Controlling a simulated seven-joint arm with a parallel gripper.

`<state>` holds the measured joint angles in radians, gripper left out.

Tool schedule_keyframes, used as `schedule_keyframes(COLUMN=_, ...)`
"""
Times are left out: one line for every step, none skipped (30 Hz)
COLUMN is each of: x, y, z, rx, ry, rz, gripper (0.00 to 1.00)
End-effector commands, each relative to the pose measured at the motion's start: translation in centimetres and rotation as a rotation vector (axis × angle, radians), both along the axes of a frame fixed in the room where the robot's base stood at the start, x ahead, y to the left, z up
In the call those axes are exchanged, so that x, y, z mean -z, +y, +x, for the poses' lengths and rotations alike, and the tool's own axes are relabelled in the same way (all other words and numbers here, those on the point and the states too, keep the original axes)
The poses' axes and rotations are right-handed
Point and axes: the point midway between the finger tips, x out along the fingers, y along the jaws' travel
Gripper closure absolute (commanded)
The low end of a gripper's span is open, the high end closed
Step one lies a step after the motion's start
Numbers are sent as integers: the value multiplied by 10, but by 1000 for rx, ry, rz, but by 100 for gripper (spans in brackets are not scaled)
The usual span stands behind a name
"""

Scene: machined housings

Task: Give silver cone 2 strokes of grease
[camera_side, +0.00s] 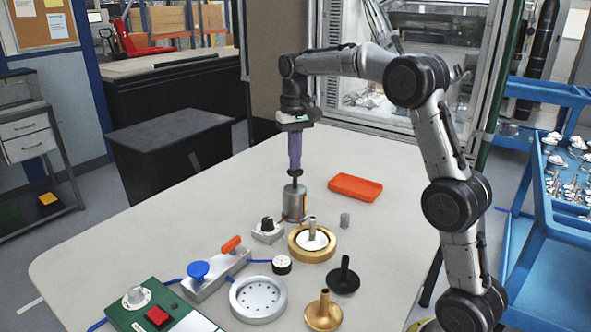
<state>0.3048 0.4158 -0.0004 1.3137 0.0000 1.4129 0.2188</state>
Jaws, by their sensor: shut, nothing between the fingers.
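A silver cone (313,241) with an upright stem sits inside a round brass ring (297,251) near the middle of the table. My gripper (295,172) points straight down, with a purple body and dark tip. It is shut, with nothing held, directly above a silver pot (295,205) with a dark, narrow top. I cannot tell whether the tip touches that top. No grease can be made out on the silver cone. A brass cone (323,313) and a black cone (344,276) stand nearer the front.
An orange tray (355,187) and a small grey cylinder (345,220) lie right of the pot. A grey block with a black knob (267,232), a lever box (216,274), a perforated disc (258,299) and a green control box (150,309) occupy the left front. The table's left rear is clear.

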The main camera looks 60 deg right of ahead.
Motion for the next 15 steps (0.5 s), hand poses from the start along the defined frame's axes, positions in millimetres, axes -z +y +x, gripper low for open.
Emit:
schedule_keyframes(x=2, y=0, z=0, rx=0, ry=0, rz=0, gripper=100)
schedule_keyframes(x=3, y=0, z=0, rx=0, ry=0, rz=0, gripper=100)
schedule_keyframes(x=4, y=0, z=0, rx=0, ry=0, rz=0, gripper=100)
schedule_keyframes(x=5, y=0, z=0, rx=0, ry=0, rz=0, gripper=100)
schedule_keyframes(x=7, y=0, z=0, rx=0, ry=1, rz=0, gripper=100)
schedule_keyframes(x=8, y=0, z=0, rx=0, ry=1, rz=0, gripper=100)
schedule_keyframes(x=9, y=0, z=0, rx=0, ry=1, rz=0, gripper=100)
schedule_keyframes(x=11, y=0, z=0, rx=0, ry=1, rz=0, gripper=100)
schedule_keyframes(x=12, y=0, z=0, rx=0, ry=1, rz=0, gripper=100)
schedule_keyframes(x=13, y=0, z=0, rx=0, ry=2, rz=1, gripper=100)
schedule_keyframes(x=15, y=0, z=0, rx=0, ry=2, rz=1, gripper=100)
schedule_keyframes(x=16, y=0, z=0, rx=0, ry=2, rz=0, gripper=100)
schedule_keyframes(x=17, y=0, z=0, rx=0, ry=3, rz=1, gripper=100)
schedule_keyframes(x=18, y=0, z=0, rx=0, ry=3, rz=1, gripper=100)
schedule_keyframes(x=20, y=0, z=0, rx=0, ry=2, rz=1, gripper=100)
